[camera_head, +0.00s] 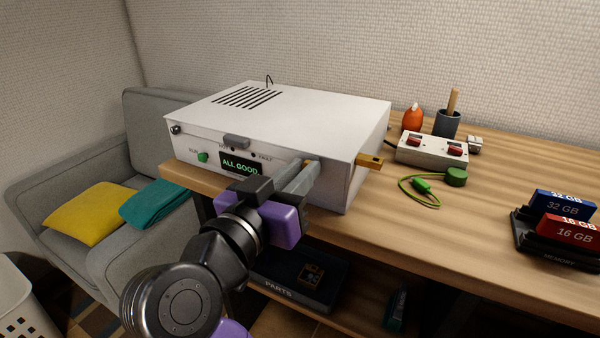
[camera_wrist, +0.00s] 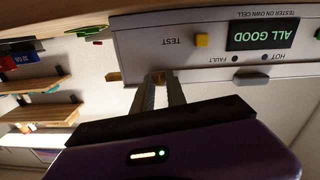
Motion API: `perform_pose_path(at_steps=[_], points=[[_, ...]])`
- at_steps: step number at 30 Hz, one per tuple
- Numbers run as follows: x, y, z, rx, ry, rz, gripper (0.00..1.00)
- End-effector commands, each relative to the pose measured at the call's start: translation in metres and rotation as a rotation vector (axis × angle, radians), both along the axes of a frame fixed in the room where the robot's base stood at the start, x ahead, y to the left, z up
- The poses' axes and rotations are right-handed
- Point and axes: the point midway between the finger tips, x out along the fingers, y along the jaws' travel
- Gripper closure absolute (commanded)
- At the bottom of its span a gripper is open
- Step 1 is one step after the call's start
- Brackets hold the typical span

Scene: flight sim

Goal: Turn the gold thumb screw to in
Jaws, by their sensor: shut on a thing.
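The gold thumb screw (camera_wrist: 158,76) shows in the wrist view at a corner of the white box's front face, at the fingertips. My gripper (camera_wrist: 160,88) is shut on it, with only a little of the gold showing. In the head view my gripper (camera_head: 312,168) reaches the upper right of the box's front, and its fingers hide the screw. How far the screw is turned cannot be told. The white box (camera_head: 290,115) stands on the wooden desk. Its display (camera_head: 241,166) reads ALL GOOD in green.
A gold tab (camera_head: 369,160) sticks out of the box's right side. A yellow button (camera_wrist: 201,40) and grey latch (camera_head: 237,142) are on its front. Behind right stand a switch box (camera_head: 432,150) and a green cable (camera_head: 421,186). A memory rack (camera_head: 560,250) stands at right.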

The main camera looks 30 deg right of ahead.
Motion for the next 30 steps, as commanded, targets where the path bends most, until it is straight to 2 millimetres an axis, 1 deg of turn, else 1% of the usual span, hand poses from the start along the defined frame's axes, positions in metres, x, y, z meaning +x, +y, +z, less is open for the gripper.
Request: perform_pose_path(at_steps=[1, 2, 3, 5, 13, 16, 20, 27, 30], points=[[-0.001, 0.000, -0.002, 0.002, 0.005, -0.002, 1.00], [0.000, 0.000, -0.002, 0.002, 0.005, -0.002, 0.79], [0.000, 0.000, -0.002, 0.001, 0.005, -0.002, 0.71], [0.000, 0.000, -0.002, 0.001, 0.005, -0.002, 0.61], [0.000, 0.000, -0.001, 0.000, 0.002, 0.000, 0.61], [-0.002, 0.003, 0.000, -0.001, 0.002, 0.001, 0.61], [-0.010, 0.017, 0.000, -0.001, 0.003, 0.004, 0.61], [-0.033, 0.049, 0.000, -0.001, 0.004, 0.003, 0.61], [-0.039, 0.058, -0.001, 0.000, 0.005, 0.002, 0.61]])
